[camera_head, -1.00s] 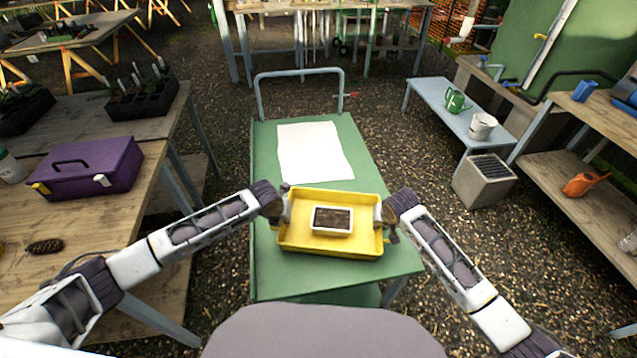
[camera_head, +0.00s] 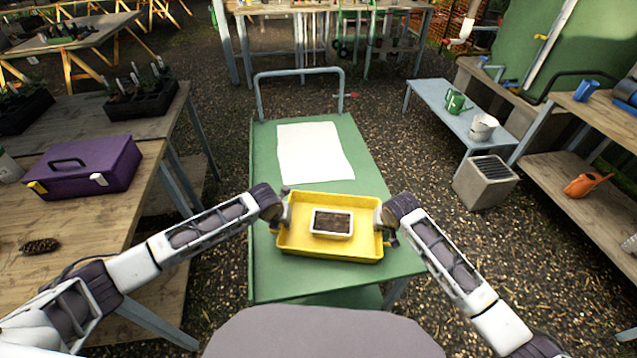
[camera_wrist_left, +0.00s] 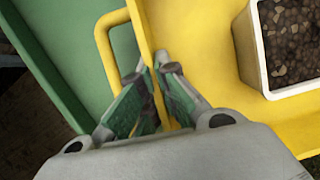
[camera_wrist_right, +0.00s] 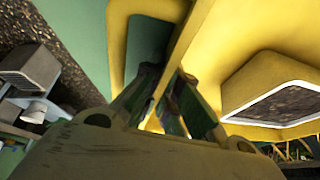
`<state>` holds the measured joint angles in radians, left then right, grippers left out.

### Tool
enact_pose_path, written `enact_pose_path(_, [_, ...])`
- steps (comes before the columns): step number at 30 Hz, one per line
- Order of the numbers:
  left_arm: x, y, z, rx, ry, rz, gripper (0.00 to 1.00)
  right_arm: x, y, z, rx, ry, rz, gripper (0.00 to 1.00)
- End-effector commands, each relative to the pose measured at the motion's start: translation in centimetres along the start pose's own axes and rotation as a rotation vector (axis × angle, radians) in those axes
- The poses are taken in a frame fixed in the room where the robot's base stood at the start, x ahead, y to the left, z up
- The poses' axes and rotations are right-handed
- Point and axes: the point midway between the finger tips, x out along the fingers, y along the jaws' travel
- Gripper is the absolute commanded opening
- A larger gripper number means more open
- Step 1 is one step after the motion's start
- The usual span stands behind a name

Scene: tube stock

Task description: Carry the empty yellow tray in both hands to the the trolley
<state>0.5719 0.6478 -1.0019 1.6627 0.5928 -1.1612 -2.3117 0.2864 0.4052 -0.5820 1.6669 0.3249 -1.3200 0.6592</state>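The yellow tray (camera_head: 300,248) is over the near end of the green trolley (camera_head: 276,280); I cannot tell whether it touches the trolley top. It is not empty: a small white container (camera_head: 332,235) filled with dark soil stands in it. My left gripper (camera_head: 284,214) is shut on the tray's left wall, with its fingers on both sides of the wall by the handle in the left wrist view (camera_wrist_left: 150,92). My right gripper (camera_head: 385,217) is shut on the right wall in the same way, as the right wrist view shows (camera_wrist_right: 170,92). The tray looks about level.
A white sheet (camera_head: 312,152) lies on the trolley beyond the tray. A wooden bench with a purple box (camera_head: 90,167) stands left.

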Motion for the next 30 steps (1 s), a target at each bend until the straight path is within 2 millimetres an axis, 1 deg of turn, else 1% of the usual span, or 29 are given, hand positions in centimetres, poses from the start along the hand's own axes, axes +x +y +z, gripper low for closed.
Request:
enact_pose_path(1, [0.17,0.35,0.05,-0.002,-0.001,0.006,0.00,0.17,0.31,-0.04,0.001,0.001,0.006,0.00])
enact_pose_path(6, [0.47,0.38,-0.08,-0.002,-0.001,0.006,0.00,0.47,0.34,0.09,0.001,0.001,0.006,0.00])
enact_pose_path(7, [0.44,0.40,-0.12,-0.002,0.000,0.007,0.06,0.45,0.36,0.13,0.001,0.000,0.006,0.06])
enact_pose_path(9, [0.40,0.36,-0.11,-0.002,0.000,0.006,0.15,0.41,0.34,0.11,0.001,0.000,0.006,0.15])
enact_pose_path(12, [0.38,0.27,-0.11,-0.001,0.000,0.005,0.27,0.39,0.25,0.12,0.001,0.000,0.004,0.27])
enact_pose_path(23, [0.33,0.26,-0.10,-0.001,0.000,0.004,0.27,0.34,0.24,0.11,0.001,-0.001,0.004,0.27])
enact_pose_path(30, [-0.22,0.21,0.15,-0.001,0.000,0.004,0.27,-0.21,0.19,-0.13,0.001,0.000,0.004,0.27])
